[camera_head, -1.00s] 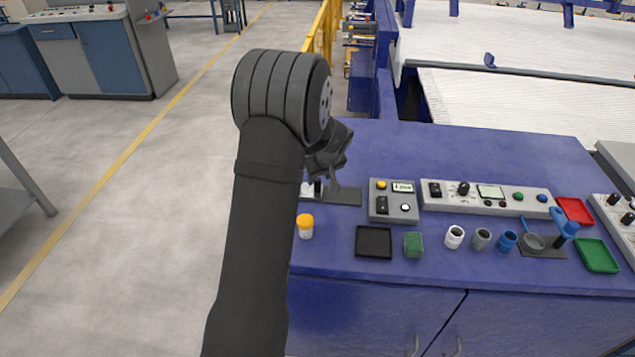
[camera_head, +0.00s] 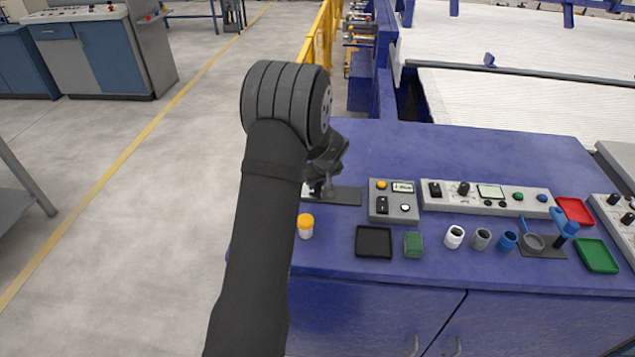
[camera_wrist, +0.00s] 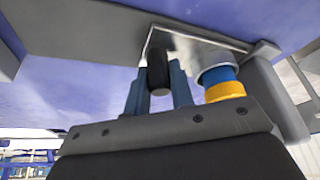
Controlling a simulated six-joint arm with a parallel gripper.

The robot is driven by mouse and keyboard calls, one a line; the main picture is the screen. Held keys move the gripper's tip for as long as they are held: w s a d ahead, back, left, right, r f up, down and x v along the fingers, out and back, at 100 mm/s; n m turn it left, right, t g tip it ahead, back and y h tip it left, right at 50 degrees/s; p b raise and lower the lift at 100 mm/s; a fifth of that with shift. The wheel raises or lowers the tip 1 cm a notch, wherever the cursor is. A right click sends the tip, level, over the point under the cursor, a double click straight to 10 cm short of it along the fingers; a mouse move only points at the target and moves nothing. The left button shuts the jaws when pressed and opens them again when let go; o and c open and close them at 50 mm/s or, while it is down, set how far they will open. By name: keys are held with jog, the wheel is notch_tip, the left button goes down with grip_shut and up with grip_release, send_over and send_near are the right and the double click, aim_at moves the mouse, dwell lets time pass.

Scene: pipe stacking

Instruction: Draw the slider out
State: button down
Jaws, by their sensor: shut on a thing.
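The slider's black knob (camera_wrist: 158,76) sits in front of a shiny silver block (camera_wrist: 196,48) in the wrist view. The blue-grey fingers of my gripper (camera_wrist: 157,92) stand on either side of the knob and are shut on it. In the head view, my gripper (camera_head: 322,188) is down at the left end of the slider's dark base plate (camera_head: 346,197). The forearm and wrist hide most of the slider there. How far the slider is drawn cannot be told.
A blue-and-yellow cylinder (camera_wrist: 223,85) is close beside my gripper. On the blue table, an orange-capped bottle (camera_head: 305,226) stands in front, with a black tray (camera_head: 374,242) and green block (camera_head: 413,244) to its right. A grey control box (camera_head: 393,201) is right of the base plate.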

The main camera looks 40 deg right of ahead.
jog(key=s+d, duration=0.8)
jog(key=shift+s+d, duration=0.1)
jog(key=c, duration=1.3)
grip_release()
jog(key=shift+s, duration=0.1)
jog(key=shift+o, duration=0.2)
jog(key=shift+r, duration=0.15)
jog(key=v, duration=1.7)
